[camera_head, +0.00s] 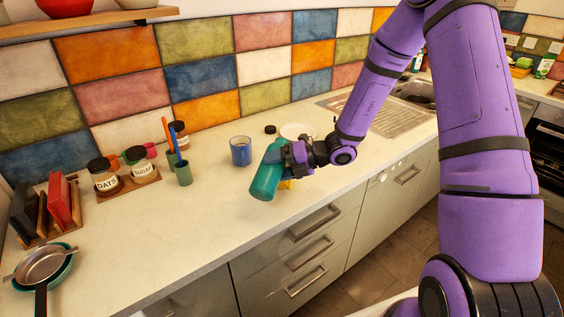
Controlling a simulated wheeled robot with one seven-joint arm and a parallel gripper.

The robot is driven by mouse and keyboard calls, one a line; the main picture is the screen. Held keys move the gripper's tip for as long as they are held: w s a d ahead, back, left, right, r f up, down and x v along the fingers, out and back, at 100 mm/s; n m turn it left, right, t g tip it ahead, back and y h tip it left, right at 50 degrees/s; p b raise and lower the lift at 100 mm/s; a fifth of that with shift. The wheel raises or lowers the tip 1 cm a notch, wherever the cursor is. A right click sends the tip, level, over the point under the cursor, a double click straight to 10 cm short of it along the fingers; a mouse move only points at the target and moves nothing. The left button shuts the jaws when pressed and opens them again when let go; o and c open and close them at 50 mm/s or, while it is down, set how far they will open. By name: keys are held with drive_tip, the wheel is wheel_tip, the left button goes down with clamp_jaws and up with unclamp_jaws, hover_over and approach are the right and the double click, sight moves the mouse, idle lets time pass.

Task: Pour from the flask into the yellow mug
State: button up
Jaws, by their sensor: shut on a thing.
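The teal flask (265,182) is tilted above the counter, its lower end toward the left front and its upper end near my gripper. My gripper (287,155) is shut on the flask, at its upper right side. Only a small yellow patch (287,184) shows just right of and below the flask. It looks like part of the yellow mug, and the rest is hidden behind the flask and gripper. I cannot tell whether any liquid is flowing.
A small black lid (270,129) and a white plate (296,131) lie behind. A green utensil cup (183,174) and labelled jars (104,176) stand farther left. The front counter between flask and pans (42,264) is clear.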

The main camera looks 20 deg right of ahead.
drive_tip(key=shift+s+a+r+m+g+y, duration=0.1)
drive_tip(key=shift+r+m+g+y, duration=0.25)
drive_tip(key=shift+r+m, duration=0.35)
drive_tip(key=shift+m+y, duration=0.25)
drive_tip(key=shift+m, duration=0.05)
drive_tip(key=shift+r+m+g+y, duration=0.2)
drive_tip(key=shift+m+g+y, duration=0.1)
drive_tip(key=shift+m, duration=0.1)
idle(0.3)
drive_tip(key=shift+f, duration=0.1)
idle(1.3)
